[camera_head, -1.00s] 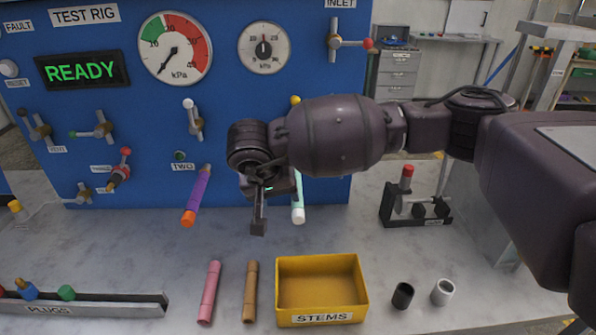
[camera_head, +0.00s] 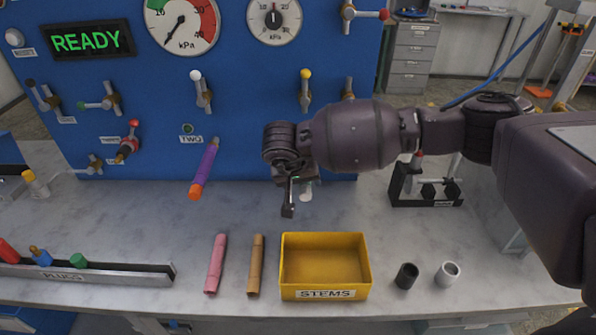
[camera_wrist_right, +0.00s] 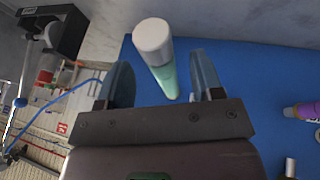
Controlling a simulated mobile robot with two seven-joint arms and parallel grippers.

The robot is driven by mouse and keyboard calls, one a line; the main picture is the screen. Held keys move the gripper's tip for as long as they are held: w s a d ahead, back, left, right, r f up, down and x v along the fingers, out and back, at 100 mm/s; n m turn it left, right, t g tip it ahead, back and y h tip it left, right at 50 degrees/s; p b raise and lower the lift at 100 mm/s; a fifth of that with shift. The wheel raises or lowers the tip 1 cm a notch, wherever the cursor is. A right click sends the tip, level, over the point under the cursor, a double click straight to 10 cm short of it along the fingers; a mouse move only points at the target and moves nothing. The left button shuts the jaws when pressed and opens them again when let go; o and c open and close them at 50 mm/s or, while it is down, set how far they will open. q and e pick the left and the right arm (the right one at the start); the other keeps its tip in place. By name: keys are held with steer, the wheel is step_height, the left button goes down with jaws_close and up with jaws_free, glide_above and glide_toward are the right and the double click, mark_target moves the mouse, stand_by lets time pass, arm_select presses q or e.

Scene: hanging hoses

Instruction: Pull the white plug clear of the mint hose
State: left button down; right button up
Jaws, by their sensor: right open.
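The mint hose (camera_wrist_right: 167,80) hangs with the white plug (camera_wrist_right: 152,40) in its end, as the right wrist view shows. In the head view the plug (camera_head: 306,192) shows just right of my right gripper (camera_head: 290,203), and the gripper hides most of the hose. In the right wrist view my right gripper (camera_wrist_right: 162,76) is open, with one finger on each side of the mint hose and gaps between. The plug lies beyond the fingertips in that picture. My left gripper is in neither view.
A purple hose (camera_head: 204,168) with an orange end hangs to the left. The yellow STEMS box (camera_head: 325,294) stands below, with pink (camera_head: 215,264) and tan (camera_head: 256,265) sticks beside it. A black stand (camera_head: 428,200) is at right. The PLUGS rack (camera_head: 120,277) is front left.

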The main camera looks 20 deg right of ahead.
steer(key=shift+x, duration=0.8)
steer(key=c, duration=0.9)
steer(key=o, duration=0.9)
steer(key=shift+r, duration=0.1)
